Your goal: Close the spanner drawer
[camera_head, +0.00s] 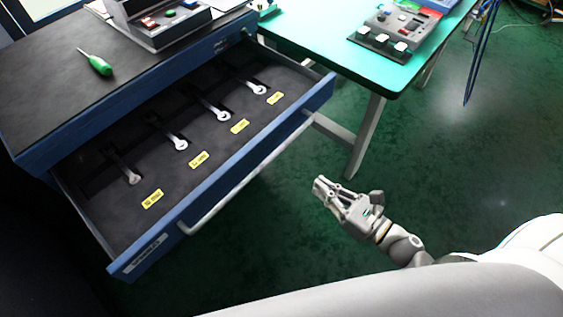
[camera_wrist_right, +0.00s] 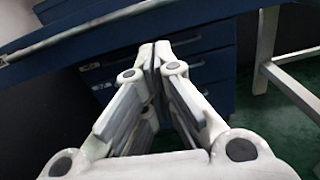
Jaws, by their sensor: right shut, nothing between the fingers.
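The spanner drawer (camera_head: 214,150) is pulled open from the blue cabinet in the head view. Several spanners lie in its dark foam, each beside a yellow label. Its blue front carries a long light handle bar (camera_head: 250,178). My right gripper (camera_head: 319,184) is shut and empty, to the right of the drawer front and apart from the handle. In the right wrist view the shut fingers (camera_wrist_right: 155,48) point toward the cabinet, with the open drawer's front edge (camera_wrist_right: 130,25) crossing the top. My left gripper is not in view.
A green screwdriver (camera_head: 97,63) lies on the black cabinet top (camera_head: 50,95). A grey device (camera_head: 165,22) stands at its back. A green-topped table (camera_head: 330,45) with a control box (camera_head: 395,30) stands to the right. More blue drawers (camera_wrist_right: 205,65) are below. The green floor (camera_head: 460,160) at right is clear.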

